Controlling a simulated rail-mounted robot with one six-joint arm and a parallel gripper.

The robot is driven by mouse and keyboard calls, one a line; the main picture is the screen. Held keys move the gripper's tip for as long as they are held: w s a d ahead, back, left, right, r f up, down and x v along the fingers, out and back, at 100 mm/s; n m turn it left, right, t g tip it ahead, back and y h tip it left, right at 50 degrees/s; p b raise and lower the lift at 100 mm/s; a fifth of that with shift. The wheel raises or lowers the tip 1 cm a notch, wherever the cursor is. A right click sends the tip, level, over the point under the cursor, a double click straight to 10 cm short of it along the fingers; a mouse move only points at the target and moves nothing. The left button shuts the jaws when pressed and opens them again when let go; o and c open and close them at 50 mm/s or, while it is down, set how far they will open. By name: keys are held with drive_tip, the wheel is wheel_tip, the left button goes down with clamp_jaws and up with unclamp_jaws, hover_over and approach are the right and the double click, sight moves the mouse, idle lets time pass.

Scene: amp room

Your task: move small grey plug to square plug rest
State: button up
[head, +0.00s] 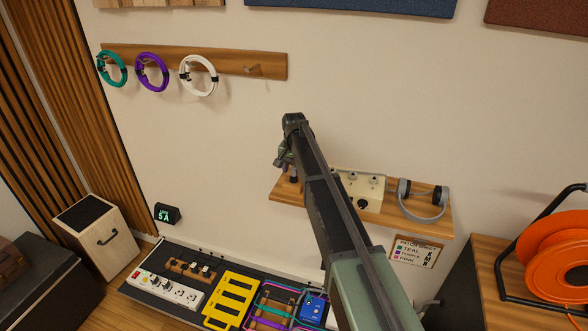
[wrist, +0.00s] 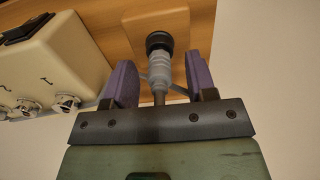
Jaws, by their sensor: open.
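A grey ribbed plug (wrist: 168,76) with a black end ring and a thin metal shaft shows in the wrist view, in front of a pale square wooden piece (wrist: 135,22) on the shelf. I cannot tell whether the plug touches that piece, or whether the piece is the square plug rest. My gripper (wrist: 160,82) is open, with a purple pad on each side of the plug and gaps between. In the head view my gripper (head: 284,158) is at the shelf's left end, and my arm hides part of that area.
The wall shelf (head: 432,222) carries a cream box (head: 368,187) and grey headphones (head: 424,200), right of my gripper. The box is close on the left in the wrist view (wrist: 45,65). Below lie a power strip (head: 165,290) and a yellow frame (head: 231,299). Coiled cables hang upper left.

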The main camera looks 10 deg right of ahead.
wheel_tip(320, 180, up, 11)
drive_tip(key=p, duration=1.1)
drive_tip(key=shift+f, duration=0.1)
drive_tip(key=s+f+n+b, duration=0.2)
drive_tip(key=s+f+b, duration=0.2)
drive_tip(key=s, duration=0.8)
drive_tip(key=s+f+n+b, duration=0.2)
drive_tip(key=s+f+b, duration=0.2)
drive_tip(key=s, duration=0.9)
drive_tip(key=s+f+n+b, duration=0.1)
drive_tip(key=s+f+b, duration=0.3)
drive_tip(key=s, duration=0.8)
drive_tip(key=shift+s+f+n+b, duration=0.2)
drive_tip(key=shift+s+n+b, duration=0.1)
drive_tip(key=shift+n, duration=0.1)
